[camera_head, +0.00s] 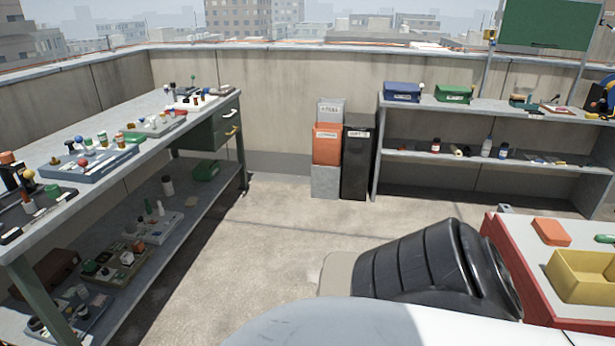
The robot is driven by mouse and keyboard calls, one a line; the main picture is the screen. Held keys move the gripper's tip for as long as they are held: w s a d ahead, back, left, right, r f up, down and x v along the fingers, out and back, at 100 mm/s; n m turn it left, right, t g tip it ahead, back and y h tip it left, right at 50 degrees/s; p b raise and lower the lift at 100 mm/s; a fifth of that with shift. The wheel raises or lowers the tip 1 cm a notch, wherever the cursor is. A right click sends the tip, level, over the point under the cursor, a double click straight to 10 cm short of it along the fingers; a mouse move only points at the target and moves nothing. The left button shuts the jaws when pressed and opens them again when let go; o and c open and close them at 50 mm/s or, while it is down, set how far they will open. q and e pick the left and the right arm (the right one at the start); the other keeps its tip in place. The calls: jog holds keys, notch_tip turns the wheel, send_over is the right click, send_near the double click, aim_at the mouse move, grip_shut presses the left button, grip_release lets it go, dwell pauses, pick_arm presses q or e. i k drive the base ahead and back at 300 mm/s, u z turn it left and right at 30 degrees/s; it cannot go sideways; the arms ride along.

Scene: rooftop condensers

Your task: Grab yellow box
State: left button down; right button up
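A yellow box (580,276), open at the top, sits on the red-edged work surface (513,264) at the far right. Its right side is cut off by the frame edge. The inside that shows looks empty. Neither of my grippers is in view. A smooth white and grey part of my own body fills the bottom of the head view.
An orange block (551,232) lies behind the yellow box. A black ribbed, padded shape (425,265) stands left of the red-edged surface. A long workbench (150,143) with trays runs along the left. A shelf (480,110) stands at the back right. The middle floor is clear.

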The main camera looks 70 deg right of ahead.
aim_at(591, 277)
jog(key=k, duration=1.65)
jog(key=z, duration=1.65)
